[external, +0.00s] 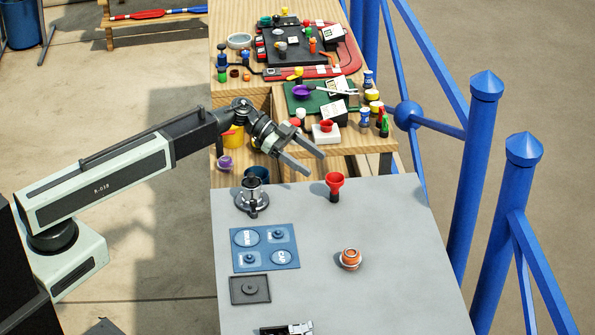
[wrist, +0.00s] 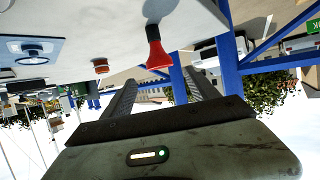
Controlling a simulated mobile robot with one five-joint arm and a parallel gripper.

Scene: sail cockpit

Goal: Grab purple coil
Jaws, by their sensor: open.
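A small purple piece (external: 225,162) sits low at the left, beside the wooden bench and near the far left corner of the grey table; it is too small to tell if it is a coil. A purple round dish-like piece (external: 302,91) lies on the green board on the bench. My gripper (external: 315,163) is open and empty, held above the far edge of the grey table, to the right of the low purple piece. In the wrist view my open fingers (wrist: 163,82) have nothing between them, and no purple thing shows.
The bench (external: 240,103) is crowded. Blue railings (external: 470,180) stand at the right.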

